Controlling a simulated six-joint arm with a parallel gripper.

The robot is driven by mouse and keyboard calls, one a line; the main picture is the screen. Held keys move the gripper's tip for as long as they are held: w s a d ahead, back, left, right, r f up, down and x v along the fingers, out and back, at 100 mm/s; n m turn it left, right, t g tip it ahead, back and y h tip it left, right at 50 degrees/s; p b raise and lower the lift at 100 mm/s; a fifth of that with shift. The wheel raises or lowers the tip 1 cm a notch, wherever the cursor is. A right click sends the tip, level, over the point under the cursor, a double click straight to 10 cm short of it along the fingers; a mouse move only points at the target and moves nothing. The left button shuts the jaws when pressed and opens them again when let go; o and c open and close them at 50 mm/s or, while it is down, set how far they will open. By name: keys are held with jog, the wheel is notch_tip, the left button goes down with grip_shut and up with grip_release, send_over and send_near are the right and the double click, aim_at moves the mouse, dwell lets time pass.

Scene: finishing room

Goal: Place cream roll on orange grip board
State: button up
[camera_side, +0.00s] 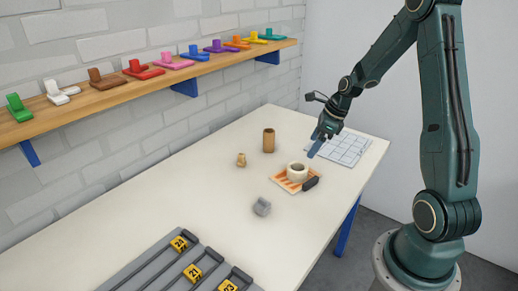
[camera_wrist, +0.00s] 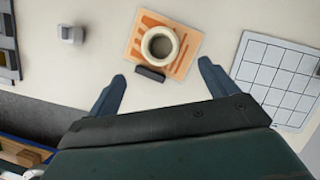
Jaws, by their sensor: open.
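The cream roll (camera_side: 297,172) sits on the orange grip board (camera_side: 280,182), its round opening facing up. In the wrist view the roll (camera_wrist: 159,32) lies over the middle of the board (camera_wrist: 186,62), with bare orange and pale striped surface around it. A dark block (camera_wrist: 150,74) is at the board's near edge. My gripper (camera_side: 313,148) is above and just beyond the roll in the side view. Its fingers (camera_wrist: 160,82) are open with nothing between them, and the roll is past their tips, apart from them.
A white gridded sheet (camera_side: 346,150) lies right of the board. A brown cylinder (camera_side: 268,140), a small tan vase (camera_side: 241,160) and a grey object (camera_side: 262,207) stand on the table. Numbered grey rails (camera_side: 150,268) are at the front left. A wall shelf (camera_side: 110,97) holds several coloured pieces.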

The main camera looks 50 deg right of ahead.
jog(key=s+a+r+n+h, duration=0.1)
jog(key=s+a+r+n, duration=0.1)
jog(key=a+r+n, duration=0.55)
jog(key=s+a+r+n, duration=0.3)
jog(key=a+r+n, duration=0.3)
jog(key=a+n, duration=0.15)
jog(key=s+a+r+n, duration=0.2)
jog(key=s+a+n, duration=0.2)
jog(key=s+n, duration=0.2)
jog(key=s+a+r+n+t, duration=0.1)
jog(key=s+a+r+n, duration=0.2)
jog(key=s+n, duration=0.4)
jog(key=a+n, duration=0.1)
jog(key=n, duration=0.2)
jog(key=shift+s+r+t+h, duration=0.15)
jog(key=shift+s+t+h, duration=0.05)
jog(key=shift+t+h, duration=0.1)
